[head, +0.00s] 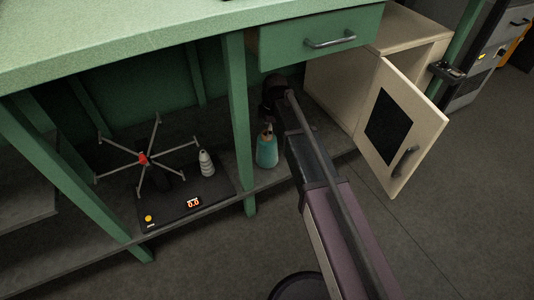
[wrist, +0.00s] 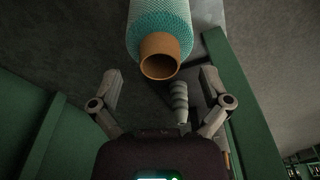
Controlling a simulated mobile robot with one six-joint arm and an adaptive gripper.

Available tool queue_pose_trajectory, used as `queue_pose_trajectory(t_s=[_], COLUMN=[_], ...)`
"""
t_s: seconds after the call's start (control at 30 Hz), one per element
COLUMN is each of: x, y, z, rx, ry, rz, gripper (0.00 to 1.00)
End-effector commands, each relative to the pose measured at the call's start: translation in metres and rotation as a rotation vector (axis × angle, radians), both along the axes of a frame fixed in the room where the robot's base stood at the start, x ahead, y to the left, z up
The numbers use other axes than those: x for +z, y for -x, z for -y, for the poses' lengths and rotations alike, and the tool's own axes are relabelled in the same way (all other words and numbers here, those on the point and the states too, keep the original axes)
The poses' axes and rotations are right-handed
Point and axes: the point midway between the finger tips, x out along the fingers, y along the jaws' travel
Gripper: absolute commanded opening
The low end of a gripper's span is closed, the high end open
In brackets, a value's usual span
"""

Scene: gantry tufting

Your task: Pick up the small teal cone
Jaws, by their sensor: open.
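The small teal cone (head: 267,151) stands upright on the dark lower shelf under the green bench, just right of a green leg. In the wrist view the teal cone (wrist: 155,17) shows at the top middle, its brown core tube (wrist: 160,56) facing the camera. My gripper (wrist: 160,72) is open, one finger on each side of the core tube in the picture, with nothing held. Whether a finger touches the cone cannot be told. In the head view my arm hides most of the gripper.
Left of the leg (head: 238,125), a black scale (head: 178,213) bears a grey ribbed cone (head: 206,163); a metal spider-arm stand (head: 143,159) is beside it. A drawer (head: 320,40) overhangs the area. A cabinet door (head: 400,130) stands open at right.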

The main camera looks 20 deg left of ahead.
Motion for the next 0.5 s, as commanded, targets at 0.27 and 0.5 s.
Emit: queue_pose_trajectory(t_s=[0.27,0.5], x=[-0.017,-0.017], y=[0.001,0.001], z=[-0.002,-0.002], rx=[-0.001,-0.001], ry=[0.000,0.000], rz=[0.000,0.000], gripper=[0.97,0.97])
